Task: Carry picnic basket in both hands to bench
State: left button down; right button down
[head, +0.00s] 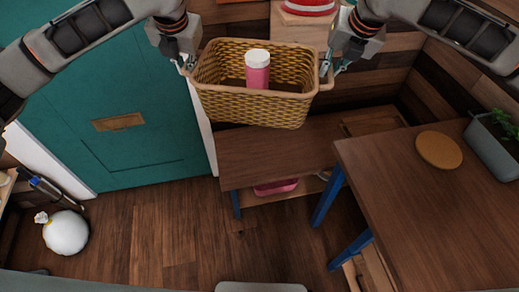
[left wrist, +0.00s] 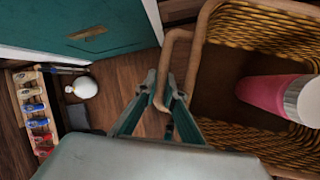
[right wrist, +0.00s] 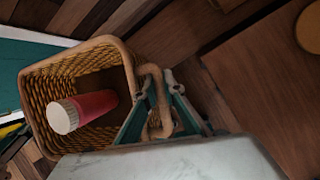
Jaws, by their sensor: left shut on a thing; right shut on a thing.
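The wicker picnic basket (head: 250,106) is held up in the air between my two grippers in the head view, roughly level. A pink bottle with a white cap (head: 257,70) stands inside it. My left gripper (head: 186,66) is shut on the basket's left handle, which shows between the fingers in the left wrist view (left wrist: 172,70). My right gripper (head: 328,68) is shut on the right handle, also seen in the right wrist view (right wrist: 160,95). The wooden bench (head: 260,150) against the wall lies below and beyond the basket; the basket hides part of it.
A table (head: 410,210) with a round cork mat (head: 438,150) and a grey planter (head: 495,145) stands at the right, overlapping the bench's right side in view. A teal door (head: 110,110) is at the left. A white round object (head: 66,232) sits on the floor. Open floor (head: 170,235) lies at lower left.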

pick_arm(q)
jog(key=shift+w+a, duration=0.1)
jog(key=shift+w, duration=0.1)
pick_arm(e)
jog(key=shift+w, duration=0.25)
jog(key=shift+r, duration=0.1)
pick_arm(q)
jog(key=shift+s+r, duration=0.1)
pick_arm(e)
jog(key=shift+s+d, duration=0.1)
jog(key=shift+s, duration=0.05)
